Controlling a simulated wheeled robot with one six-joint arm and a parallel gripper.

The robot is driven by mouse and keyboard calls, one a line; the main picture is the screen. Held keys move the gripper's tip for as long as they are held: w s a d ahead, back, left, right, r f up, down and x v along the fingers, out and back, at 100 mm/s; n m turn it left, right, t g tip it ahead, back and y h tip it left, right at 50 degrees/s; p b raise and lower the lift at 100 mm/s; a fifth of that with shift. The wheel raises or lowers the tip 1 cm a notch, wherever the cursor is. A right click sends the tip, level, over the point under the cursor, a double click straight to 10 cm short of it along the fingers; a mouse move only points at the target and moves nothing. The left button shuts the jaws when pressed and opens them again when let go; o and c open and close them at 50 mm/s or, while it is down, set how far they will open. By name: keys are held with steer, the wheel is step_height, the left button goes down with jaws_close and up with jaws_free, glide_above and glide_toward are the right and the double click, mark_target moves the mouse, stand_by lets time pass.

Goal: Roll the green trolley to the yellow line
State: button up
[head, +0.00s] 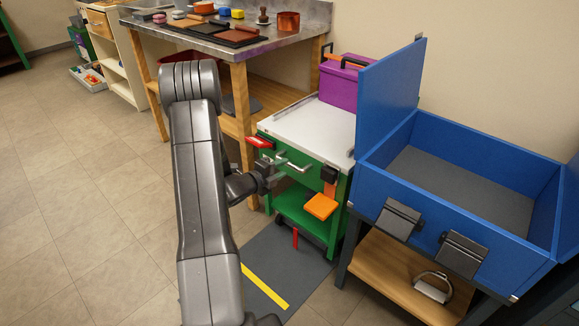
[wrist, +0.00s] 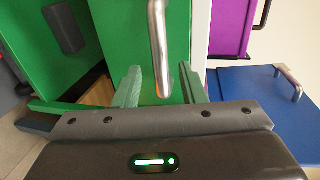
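The green trolley (head: 305,205) stands beside the blue chest, with a white top and a silver bar handle (head: 293,161) on its front. In the wrist view the handle (wrist: 159,45) runs between my two fingers, with a gap on each side. My gripper (head: 277,179) is open at the trolley's front, close to the handle; it also shows in the wrist view (wrist: 159,85). The yellow line (head: 265,287) lies on a dark floor mat (head: 290,262) in front of the trolley, partly hidden by my arm.
An open blue chest (head: 465,190) on a wood-shelved stand is close at the right. A workbench (head: 245,45) with pans and small items is behind at the left. A purple box (head: 340,85) sits on the trolley's top. Tiled floor (head: 90,200) at the left is clear.

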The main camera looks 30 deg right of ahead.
mark_target(288, 165)
steer(key=x, duration=0.5)
steer(key=shift+a, duration=0.1)
jaws_close()
